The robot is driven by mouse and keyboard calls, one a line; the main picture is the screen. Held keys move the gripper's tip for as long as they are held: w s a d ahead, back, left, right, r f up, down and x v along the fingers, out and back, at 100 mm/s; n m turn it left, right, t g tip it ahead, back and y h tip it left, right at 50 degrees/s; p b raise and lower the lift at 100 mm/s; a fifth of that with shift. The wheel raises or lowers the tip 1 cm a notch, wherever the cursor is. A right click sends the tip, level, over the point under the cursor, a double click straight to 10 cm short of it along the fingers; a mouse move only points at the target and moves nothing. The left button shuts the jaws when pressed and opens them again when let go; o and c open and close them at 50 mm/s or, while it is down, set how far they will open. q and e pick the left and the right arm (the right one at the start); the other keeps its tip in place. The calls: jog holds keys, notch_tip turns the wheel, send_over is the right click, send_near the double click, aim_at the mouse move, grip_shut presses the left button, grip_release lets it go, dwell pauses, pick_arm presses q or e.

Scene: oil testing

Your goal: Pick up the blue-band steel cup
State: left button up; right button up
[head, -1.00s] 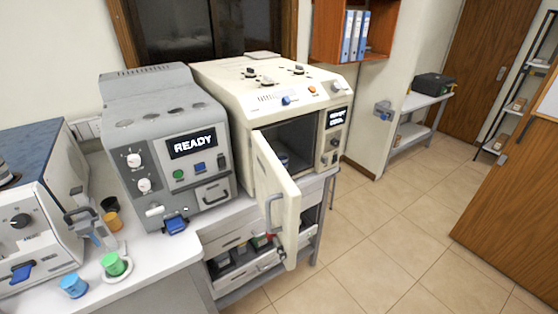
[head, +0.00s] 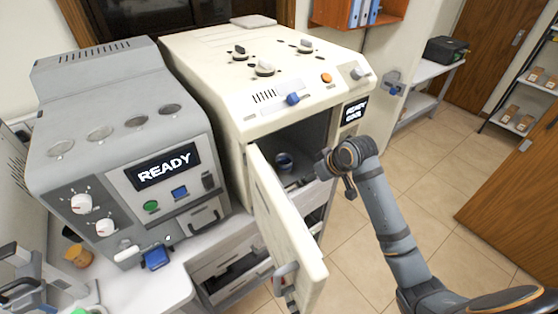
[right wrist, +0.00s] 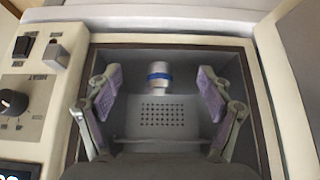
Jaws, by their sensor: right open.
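The blue-band steel cup (head: 285,162) stands upright inside the open chamber of the cream oven (head: 250,95). In the right wrist view the cup (right wrist: 158,77) is near the back of the chamber, beyond a perforated plate (right wrist: 165,112). My right gripper (head: 328,168) is at the right side of the chamber opening. In the right wrist view the right gripper (right wrist: 158,84) is open, with its fingers spread to either side of the cup in the picture. It is empty, and the cup is further in.
The oven door (head: 287,235) stands open to the front, left of my right arm. A grey machine reading READY (head: 165,165) stands to the left. An orange cup (head: 78,256) is on the white counter. The chamber walls are close around the fingers.

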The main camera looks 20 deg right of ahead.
jog(key=w+a+p, duration=0.2)
jog(key=w, duration=0.3)
send_near(284, 159)
jog(key=shift+s+a+f+p, duration=0.15)
jog(key=shift+a+f, duration=0.2)
jog(key=shift+f, duration=0.15)
jog(key=shift+s+a+f+p, duration=0.15)
jog(key=shift+a+f, duration=0.15)
jog(key=shift+f, duration=0.2)
jog(key=shift+w, duration=0.1)
jog(key=shift+a+r, duration=0.1)
jog(key=shift+r, duration=0.05)
jog(key=p+x, duration=0.1)
jog(key=x, duration=0.4)
jog(key=shift+w+a, duration=0.1)
jog(key=shift+w, duration=0.25)
jog(key=shift+s, duration=0.1)
jog(key=shift+c, duration=1)
jog(key=c, duration=1.2)
pick_arm(q)
jog(key=r, duration=0.4)
jog(key=shift+s, duration=0.25)
pick_arm(e)
jog(key=shift+o, duration=0.2)
pick_arm(q)
jog(key=shift+f, duration=0.1)
